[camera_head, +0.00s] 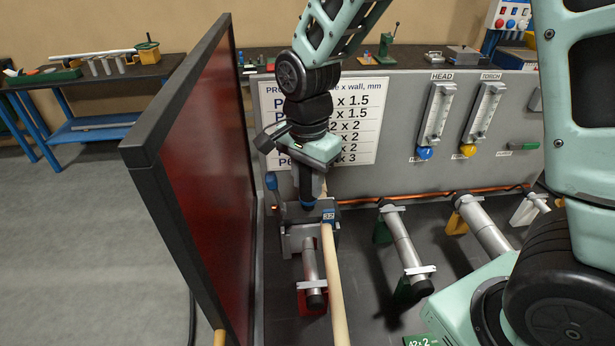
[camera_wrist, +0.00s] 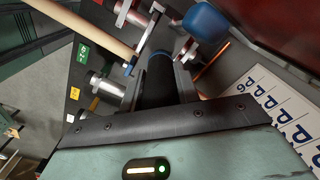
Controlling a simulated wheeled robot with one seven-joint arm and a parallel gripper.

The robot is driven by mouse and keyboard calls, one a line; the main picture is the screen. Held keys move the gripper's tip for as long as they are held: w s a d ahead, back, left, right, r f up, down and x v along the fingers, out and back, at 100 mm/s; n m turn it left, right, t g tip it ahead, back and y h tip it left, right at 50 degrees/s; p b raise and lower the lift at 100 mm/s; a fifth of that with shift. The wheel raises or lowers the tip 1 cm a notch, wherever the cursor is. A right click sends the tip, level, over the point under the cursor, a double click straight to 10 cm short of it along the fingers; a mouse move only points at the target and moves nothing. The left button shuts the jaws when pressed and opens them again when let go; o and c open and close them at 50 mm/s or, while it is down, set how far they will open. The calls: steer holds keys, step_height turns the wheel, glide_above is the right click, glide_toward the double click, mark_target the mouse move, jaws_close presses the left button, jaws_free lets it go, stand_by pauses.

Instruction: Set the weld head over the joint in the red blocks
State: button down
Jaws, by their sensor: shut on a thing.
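The weld head (camera_head: 298,228), a grey body with a blue "32" label, sits low at the back of the leftmost pipe (camera_head: 310,262). The front red block (camera_head: 312,303) carries this pipe under a white clamp. The head hides the rear of the pipe and any joint there, so I cannot tell whether it is around the pipe or exactly over the joint. My gripper (camera_head: 307,178) is above the head, shut on its dark upright handle with a blue band (camera_head: 307,203). The handle (camera_wrist: 160,82) also shows in the wrist view, beside a blue-knobbed lever (camera_wrist: 207,22).
A dark-framed red screen (camera_head: 205,180) stands close on the left. A tan rod (camera_head: 334,290) runs just right of the head. More pipes rest on green blocks (camera_head: 383,232) and yellow blocks (camera_head: 456,224) to the right. A grey panel with a chart (camera_head: 350,120) stands behind.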

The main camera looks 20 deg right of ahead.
mark_target(308, 208)
steer(key=shift+f+b, duration=1)
steer(key=shift+f, duration=0.55)
steer(key=shift+f+b, duration=1.55)
steer(key=shift+f, duration=1.25)
stand_by(1.3)
steer(key=c, duration=0.9)
jaws_free()
steer(key=shift+f, duration=0.1)
steer(key=shift+c, duration=0.2)
step_height(308, 208, up, 18)
steer(key=b, duration=0.3)
steer(key=shift+f, duration=0.2)
steer(key=s+a+f+n+b, duration=0.2)
steer(key=s+a+f+n, duration=0.1)
steer(key=s+f+n, duration=0.5)
steer(key=s+a+f+n+b, duration=0.3)
steer(key=s+f+n, duration=0.5)
steer(key=s+n, duration=0.4)
steer(key=shift+s+f+y, duration=0.2)
steer(key=shift+f+y, duration=0.1)
steer(key=shift+f, duration=0.1)
